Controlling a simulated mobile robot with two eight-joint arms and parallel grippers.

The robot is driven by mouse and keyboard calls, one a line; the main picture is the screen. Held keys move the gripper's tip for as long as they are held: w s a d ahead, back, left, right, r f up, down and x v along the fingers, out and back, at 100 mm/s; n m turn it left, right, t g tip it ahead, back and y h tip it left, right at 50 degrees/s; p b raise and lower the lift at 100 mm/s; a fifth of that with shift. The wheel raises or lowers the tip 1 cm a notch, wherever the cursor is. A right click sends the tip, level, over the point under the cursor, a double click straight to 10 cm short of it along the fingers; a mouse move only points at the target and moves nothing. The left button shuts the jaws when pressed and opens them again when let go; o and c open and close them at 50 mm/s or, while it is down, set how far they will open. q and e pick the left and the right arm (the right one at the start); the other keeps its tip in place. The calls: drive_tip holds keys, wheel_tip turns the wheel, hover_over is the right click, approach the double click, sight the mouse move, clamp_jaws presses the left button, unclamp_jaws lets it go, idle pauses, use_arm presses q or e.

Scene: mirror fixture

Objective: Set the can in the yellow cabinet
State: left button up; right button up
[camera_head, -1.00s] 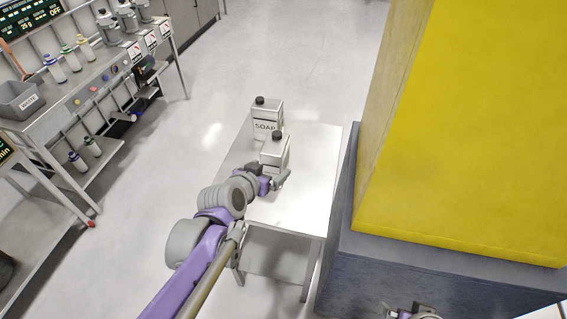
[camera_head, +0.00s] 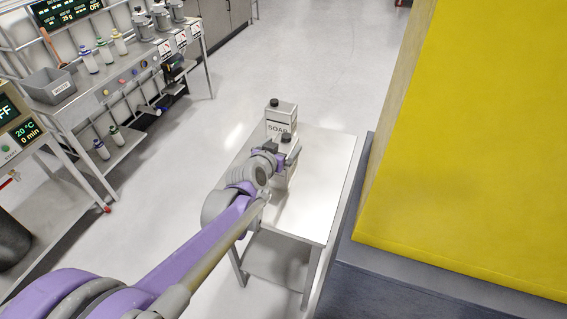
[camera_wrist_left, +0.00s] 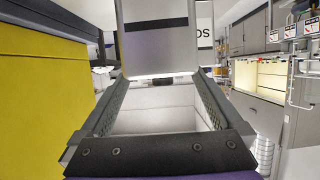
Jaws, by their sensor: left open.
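A white box-shaped can (camera_head: 291,148) with a black cap stands on the small white table. A second one, marked SOAP (camera_head: 280,118), stands just behind it. My left gripper (camera_head: 272,162) is open at the nearer can. In the left wrist view its two fingers (camera_wrist_left: 160,75) point at that can (camera_wrist_left: 158,35), which is straight ahead at or just past the fingertips; I cannot tell if they touch it. The yellow cabinet (camera_head: 480,150) fills the right of the head view, and its side (camera_wrist_left: 48,100) shows at left in the wrist view. No inside of it shows.
The white table (camera_head: 325,165) stands beside the cabinet's dark grey base (camera_head: 400,275). A lab bench (camera_head: 75,90) with bottles and a grey bin (camera_head: 50,85) is at far left. Open floor (camera_head: 185,170) lies between bench and table.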

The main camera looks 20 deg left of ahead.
sight(286, 142)
use_arm(q)
drive_tip(key=shift+f+x, duration=0.25)
drive_tip(key=shift+x, duration=2.45)
drive_tip(key=shift+s+a, duration=0.1)
drive_tip(key=shift+s, duration=0.1)
drive_tip(key=shift+c, duration=0.3)
clamp_jaws()
